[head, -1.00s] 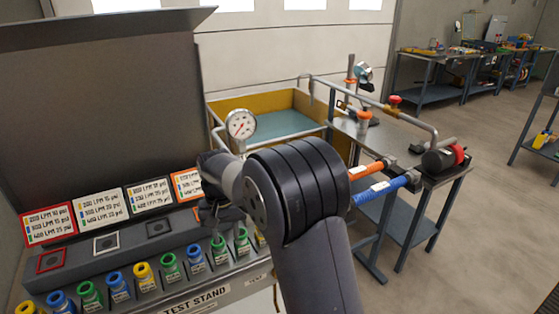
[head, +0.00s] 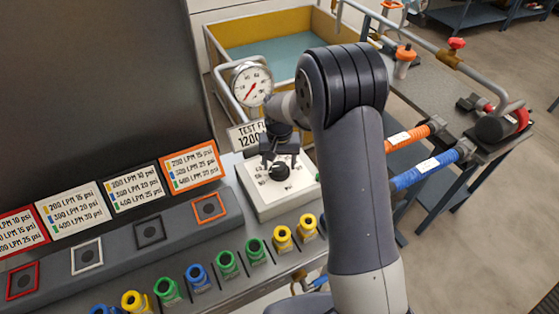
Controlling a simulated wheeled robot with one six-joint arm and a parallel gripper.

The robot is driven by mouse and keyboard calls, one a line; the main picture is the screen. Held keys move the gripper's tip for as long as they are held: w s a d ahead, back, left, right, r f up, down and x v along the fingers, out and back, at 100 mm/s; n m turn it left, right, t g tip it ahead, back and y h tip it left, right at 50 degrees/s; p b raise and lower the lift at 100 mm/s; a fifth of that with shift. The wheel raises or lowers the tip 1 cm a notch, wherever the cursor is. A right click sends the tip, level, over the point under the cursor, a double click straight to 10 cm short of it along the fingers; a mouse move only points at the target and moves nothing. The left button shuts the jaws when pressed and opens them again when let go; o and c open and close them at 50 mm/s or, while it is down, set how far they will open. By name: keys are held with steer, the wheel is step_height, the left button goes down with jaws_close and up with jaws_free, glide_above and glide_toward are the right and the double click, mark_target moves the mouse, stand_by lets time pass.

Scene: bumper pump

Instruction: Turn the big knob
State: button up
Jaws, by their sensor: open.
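The big knob (head: 279,172) is black and sits on a white square panel (head: 297,199) at the right part of the test stand, in the head view. Markings surround the knob, too small to read. My gripper (head: 279,161) is open, pointing down just above and behind the knob, with its fingers spread to either side. I cannot tell whether the fingers touch the knob. My arm covers the area right of the panel.
A pressure gauge (head: 251,84) stands behind the gripper, close to my wrist. A sign (head: 244,134) is beside it. Several coloured nozzles (head: 228,263) line the stand's front edge. Orange (head: 413,137) and blue hoses lie right of my arm. A tank (head: 275,48) is behind.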

steer(key=shift+f, duration=0.1)
steer(key=shift+c, duration=0.2)
steer(key=c, duration=0.9)
